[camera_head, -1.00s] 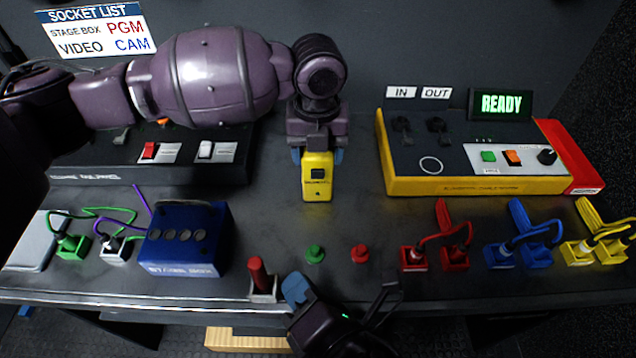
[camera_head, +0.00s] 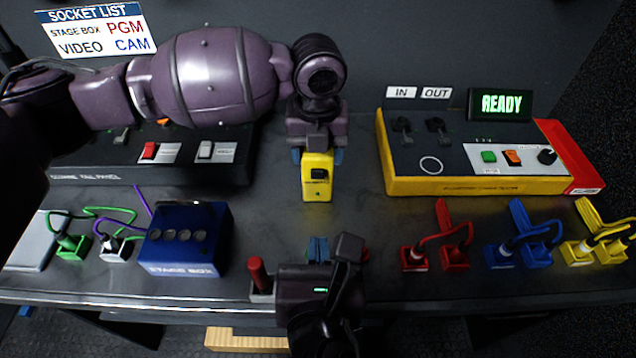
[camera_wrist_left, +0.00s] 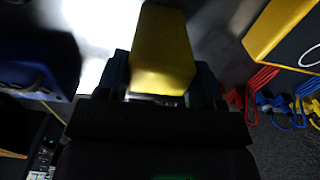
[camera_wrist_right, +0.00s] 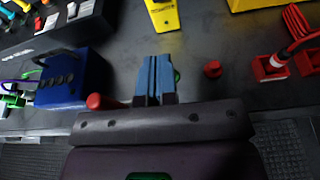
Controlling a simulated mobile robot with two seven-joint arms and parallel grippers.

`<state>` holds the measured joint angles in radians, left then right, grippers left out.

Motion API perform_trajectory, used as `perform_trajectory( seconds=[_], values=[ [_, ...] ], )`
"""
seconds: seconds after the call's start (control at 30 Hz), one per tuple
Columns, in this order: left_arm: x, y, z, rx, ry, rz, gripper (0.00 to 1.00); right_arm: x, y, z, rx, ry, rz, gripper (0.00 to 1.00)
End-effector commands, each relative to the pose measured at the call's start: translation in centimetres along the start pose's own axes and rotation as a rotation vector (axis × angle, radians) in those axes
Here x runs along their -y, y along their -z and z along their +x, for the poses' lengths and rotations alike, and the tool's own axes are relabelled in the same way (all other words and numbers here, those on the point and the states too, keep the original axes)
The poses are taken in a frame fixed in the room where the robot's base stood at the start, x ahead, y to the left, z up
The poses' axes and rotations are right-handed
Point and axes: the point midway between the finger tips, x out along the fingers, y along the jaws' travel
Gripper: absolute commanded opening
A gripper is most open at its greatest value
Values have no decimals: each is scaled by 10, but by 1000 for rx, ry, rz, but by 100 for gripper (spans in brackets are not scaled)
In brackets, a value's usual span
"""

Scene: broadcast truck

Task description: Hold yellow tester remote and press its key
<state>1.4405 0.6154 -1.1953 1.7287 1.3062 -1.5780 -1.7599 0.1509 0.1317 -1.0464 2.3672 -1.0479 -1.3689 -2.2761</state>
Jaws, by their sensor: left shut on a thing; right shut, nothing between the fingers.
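The yellow tester remote (camera_head: 318,184) is held upright between the blue fingers of my left gripper (camera_head: 318,158), above the middle of the desk. Its dark key (camera_head: 319,174) faces the front of the desk. In the left wrist view the yellow remote (camera_wrist_left: 163,50) fills the space between the fingers. My right gripper (camera_head: 318,249) is shut and empty, lower and nearer the front edge, in line below the remote and apart from it. In the right wrist view the closed blue fingers (camera_wrist_right: 154,78) point toward the remote (camera_wrist_right: 162,14), whose lower part shows at the top.
A blue stage box (camera_head: 185,240) and a red-handled lever (camera_head: 257,274) stand left of my right gripper. A yellow-edged tester console (camera_head: 460,186) is at the back right, with a READY display (camera_head: 501,104). Red, blue and yellow cables (camera_head: 520,237) sit in sockets along the right.

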Motion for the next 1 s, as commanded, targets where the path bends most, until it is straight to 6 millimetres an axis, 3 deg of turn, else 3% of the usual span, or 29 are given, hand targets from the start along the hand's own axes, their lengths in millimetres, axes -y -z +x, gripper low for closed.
perform_trajectory(
  seconds=[0.57, 0.77, 1.0],
  values=[
    [0, 0, -1, 1, 1, 0, 31, 0, -2, 0, 2, 17, -66, 0],
    [0, 0, -1, 1, 1, 0, 31, 0, -2, 19, 4, 18, -67, 0],
    [0, 0, -1, 1, 1, 0, 31, 1, -2, 61, 3, 19, -68, 0]
  ],
)
